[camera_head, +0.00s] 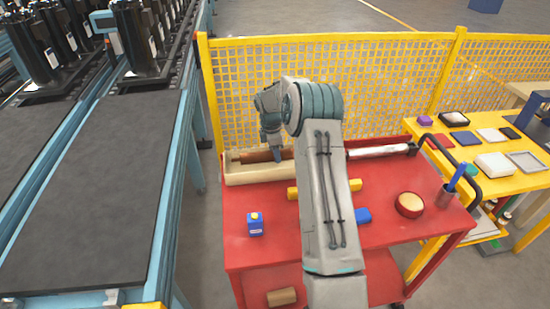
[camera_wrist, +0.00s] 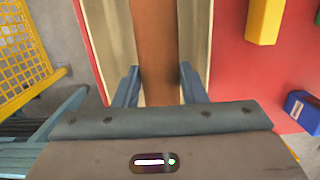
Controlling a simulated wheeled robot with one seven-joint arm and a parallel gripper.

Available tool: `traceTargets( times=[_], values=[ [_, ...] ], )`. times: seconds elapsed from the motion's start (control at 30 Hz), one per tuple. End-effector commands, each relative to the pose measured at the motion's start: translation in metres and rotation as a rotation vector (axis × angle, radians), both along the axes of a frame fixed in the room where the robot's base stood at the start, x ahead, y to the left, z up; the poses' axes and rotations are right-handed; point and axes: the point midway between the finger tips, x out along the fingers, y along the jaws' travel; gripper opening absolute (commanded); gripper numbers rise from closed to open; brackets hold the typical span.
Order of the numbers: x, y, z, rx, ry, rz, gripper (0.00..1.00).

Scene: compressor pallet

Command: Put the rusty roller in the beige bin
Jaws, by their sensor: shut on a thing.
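The rusty roller (camera_head: 252,157) is a long brown cylinder at the back left of the red cart. It lies lengthwise along the beige bin (camera_head: 258,174), a long narrow tray. In the wrist view the roller (camera_wrist: 163,40) runs between the pale walls of the bin (camera_wrist: 118,40). My gripper (camera_head: 277,156) is shut on the roller, with one blue finger on each side of it in the wrist view (camera_wrist: 160,85). Whether the roller touches the bin floor cannot be told. My arm hides the middle of the cart.
A yellow mesh fence (camera_head: 380,90) stands behind. A conveyor (camera_head: 95,180) is left.

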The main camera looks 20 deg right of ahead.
Motion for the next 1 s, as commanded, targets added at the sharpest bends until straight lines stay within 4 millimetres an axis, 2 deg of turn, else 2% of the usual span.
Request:
traceTargets(
  times=[0.1, 0.27, 0.53, 0.9, 0.93, 1.0],
  values=[
    [0.008, -0.001, -0.003, -0.001, -0.003, 0.0, 0.0],
    [0.009, -0.001, -0.009, 0.0, 0.0, -0.001, 0.0],
    [0.009, -0.001, -0.041, 0.0, 0.0, 0.0, 0.0],
    [0.009, -0.001, -0.049, 0.0, -0.002, -0.001, 0.0],
    [0.009, -0.001, -0.049, 0.0, -0.001, -0.001, 0.43],
    [0.008, -0.001, -0.048, 0.0, 0.0, -0.001, 0.59]
  ],
)
